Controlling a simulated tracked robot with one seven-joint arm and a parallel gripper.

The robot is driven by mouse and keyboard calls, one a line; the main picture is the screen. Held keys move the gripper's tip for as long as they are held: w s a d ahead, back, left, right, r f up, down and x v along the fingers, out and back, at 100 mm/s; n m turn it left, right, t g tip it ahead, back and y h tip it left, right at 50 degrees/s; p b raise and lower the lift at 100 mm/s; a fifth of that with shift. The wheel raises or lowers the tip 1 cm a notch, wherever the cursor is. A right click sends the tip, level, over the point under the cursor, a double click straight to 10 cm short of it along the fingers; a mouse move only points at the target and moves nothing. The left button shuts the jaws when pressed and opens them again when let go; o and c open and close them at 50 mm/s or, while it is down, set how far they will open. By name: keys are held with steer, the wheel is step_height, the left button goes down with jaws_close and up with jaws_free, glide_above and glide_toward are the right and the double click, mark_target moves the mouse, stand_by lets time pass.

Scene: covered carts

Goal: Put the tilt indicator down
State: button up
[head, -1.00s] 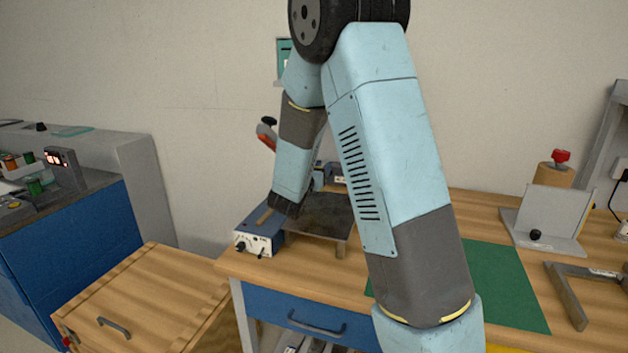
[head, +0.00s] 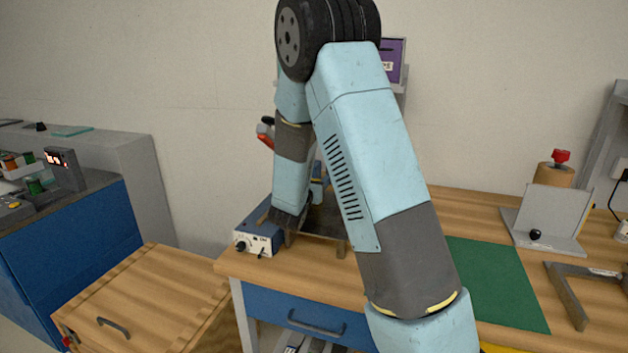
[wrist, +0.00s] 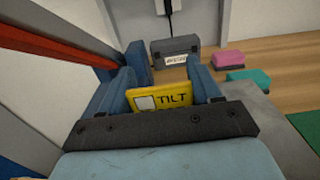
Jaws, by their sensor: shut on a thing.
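The tilt indicator (wrist: 172,100) is a yellow plate with a white square and the word TILT. In the wrist view it sits between the two blue fingers of my gripper (wrist: 165,85), which is shut on it. Its lower part is hidden behind the dark bar of my gripper. In the head view my arm comes down over the dark raised plate (head: 325,222) at the bench's back left. The indicator cannot be made out clearly there. I cannot tell whether it touches a surface.
A blue-and-white control box (head: 258,238) stands left of the plate. A dark labelled box (wrist: 175,50), a pink block (wrist: 230,59) and a teal block (wrist: 248,77) lie beyond my gripper. A green mat (head: 495,285) is bare where it shows.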

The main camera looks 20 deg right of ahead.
steer(key=shift+f, duration=0.15)
steer(key=o, duration=1.1)
